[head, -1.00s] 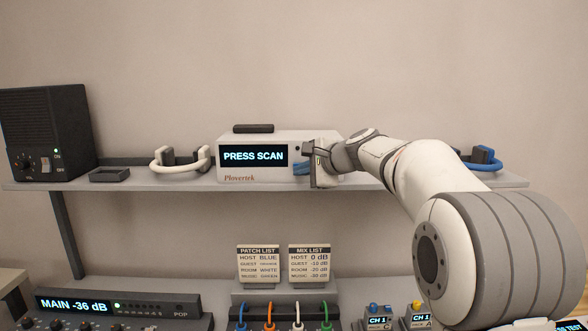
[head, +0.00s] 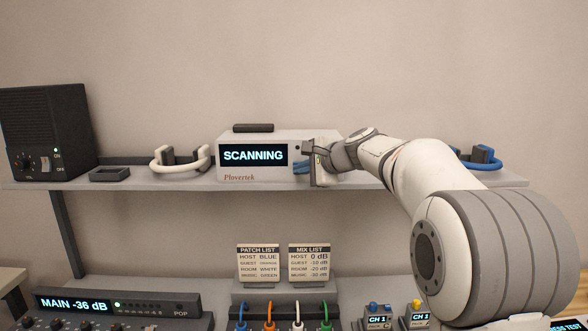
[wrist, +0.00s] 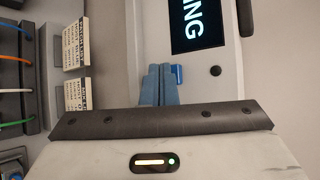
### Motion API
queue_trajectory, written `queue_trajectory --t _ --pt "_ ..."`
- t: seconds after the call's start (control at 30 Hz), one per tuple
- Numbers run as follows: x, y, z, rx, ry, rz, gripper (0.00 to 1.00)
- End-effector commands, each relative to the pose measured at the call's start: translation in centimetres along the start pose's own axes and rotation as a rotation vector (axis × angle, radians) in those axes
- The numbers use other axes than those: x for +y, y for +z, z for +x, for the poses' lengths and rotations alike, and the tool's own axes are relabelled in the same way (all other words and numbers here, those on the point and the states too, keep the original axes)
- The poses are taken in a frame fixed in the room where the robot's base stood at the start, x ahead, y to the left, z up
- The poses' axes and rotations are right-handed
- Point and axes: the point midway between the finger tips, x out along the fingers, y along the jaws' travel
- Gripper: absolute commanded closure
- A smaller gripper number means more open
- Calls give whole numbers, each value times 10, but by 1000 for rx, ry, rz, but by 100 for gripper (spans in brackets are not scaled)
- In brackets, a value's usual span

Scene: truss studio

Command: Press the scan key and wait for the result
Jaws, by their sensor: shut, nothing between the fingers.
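The white Plovertek scanner box (head: 230,174) stands on the upper shelf. Its display (head: 253,155) reads SCANNING. My gripper (head: 302,168) is at the right part of the box's front, with its fingers shut and empty. In the wrist view my blue-grey fingers (wrist: 158,84) are together, with their tips at a blue key (wrist: 178,74) beside the display (wrist: 202,22). The key is partly hidden by the fingers, and I cannot tell whether it is pressed in. A small black knob (wrist: 215,71) is near the key.
A white headset (head: 180,164) and a dark tray (head: 109,174) are left of the box on the shelf (head: 150,184). A black speaker (head: 50,130) stands at far left. A blue headset (head: 487,158) is behind my arm. Patch cables and list cards (head: 258,263) are below.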

Motion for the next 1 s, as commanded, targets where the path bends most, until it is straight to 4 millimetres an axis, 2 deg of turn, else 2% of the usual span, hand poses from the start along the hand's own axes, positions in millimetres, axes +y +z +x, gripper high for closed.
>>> queue_trajectory --t 0.2,0.6,1.0 --pt "7 5 -7 0 -1 -1 100" --pt "8 8 -10 0 0 0 100" --pt "29 27 -36 -1 -1 -2 100"
